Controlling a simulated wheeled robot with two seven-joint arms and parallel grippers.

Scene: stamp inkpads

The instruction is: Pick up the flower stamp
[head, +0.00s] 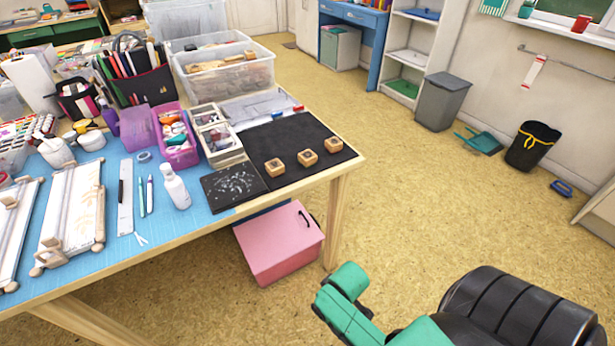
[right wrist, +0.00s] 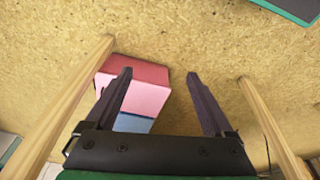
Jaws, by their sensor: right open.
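Three small wooden block stamps stand on a black mat (head: 315,176) at the right end of the table: a left stamp (head: 275,167), a middle stamp (head: 307,157) and a right stamp (head: 333,145). Each has a dark picture on top, too small to tell which is the flower. My right gripper (right wrist: 158,75) is open and empty in the right wrist view, over the floor, with a pink box below it. No stamp shows in that view. In the head view my right arm is at the lower right, away from the table; its fingers do not show. My left gripper is out of view.
A dark speckled pad (head: 233,187) lies left of the mat. Compartment boxes (head: 218,137), a pink basket (head: 176,138) and a white bottle (head: 174,187) stand further left. A pink box (head: 278,243) sits on the floor by a table leg (head: 337,222).

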